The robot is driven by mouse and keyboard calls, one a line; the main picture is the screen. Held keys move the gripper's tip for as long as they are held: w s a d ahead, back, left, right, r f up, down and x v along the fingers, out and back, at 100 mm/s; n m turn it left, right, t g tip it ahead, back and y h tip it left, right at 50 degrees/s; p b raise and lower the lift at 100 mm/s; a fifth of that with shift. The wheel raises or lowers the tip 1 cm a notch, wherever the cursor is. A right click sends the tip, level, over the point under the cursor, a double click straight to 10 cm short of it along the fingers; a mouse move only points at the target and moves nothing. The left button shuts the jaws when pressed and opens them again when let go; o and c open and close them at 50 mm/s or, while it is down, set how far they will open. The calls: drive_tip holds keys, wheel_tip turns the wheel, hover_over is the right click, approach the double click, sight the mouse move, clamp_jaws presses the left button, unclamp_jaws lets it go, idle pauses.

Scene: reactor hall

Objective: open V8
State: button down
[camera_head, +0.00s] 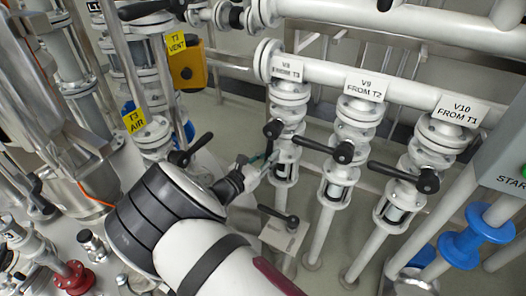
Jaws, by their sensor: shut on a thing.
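The V8 label (287,68) reads "FROM T3" and sits on the leftmost of three white valve pipes. V8's black handle (273,129) shows its pivot end on the pipe. The rest of it runs down towards my gripper and is partly hidden. My gripper (260,167) is at V8's pipe, shut on the V8 handle. My arm reaches in from the bottom. The neighbouring handles of V9 (325,148) and V10 (405,176) point left from their pipes, unlike V8's.
The V9 label (366,87) and V10 label (459,110) mark pipes close to the right. A small lever on a grey plate (284,232) stands below. T3 AIR (134,118) and T3 VENT (176,43) tags are left. A grey START panel (505,160) is at right.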

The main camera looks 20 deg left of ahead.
drive_tip(key=shift+s+d+f+n, duration=0.15)
drive_tip(key=shift+d+f+n, duration=0.15)
drive_tip(key=shift+d+n, duration=0.25)
drive_tip(key=c, duration=1.5)
unclamp_jaws()
drive_tip(key=shift+r, duration=0.1)
drive_tip(key=shift+o, duration=0.2)
drive_tip(key=shift+r, duration=0.1)
drive_tip(key=shift+s+a, duration=0.15)
drive_tip(key=shift+s, duration=0.05)
drive_tip(key=v, duration=1.1)
drive_tip(key=shift+s, duration=0.25)
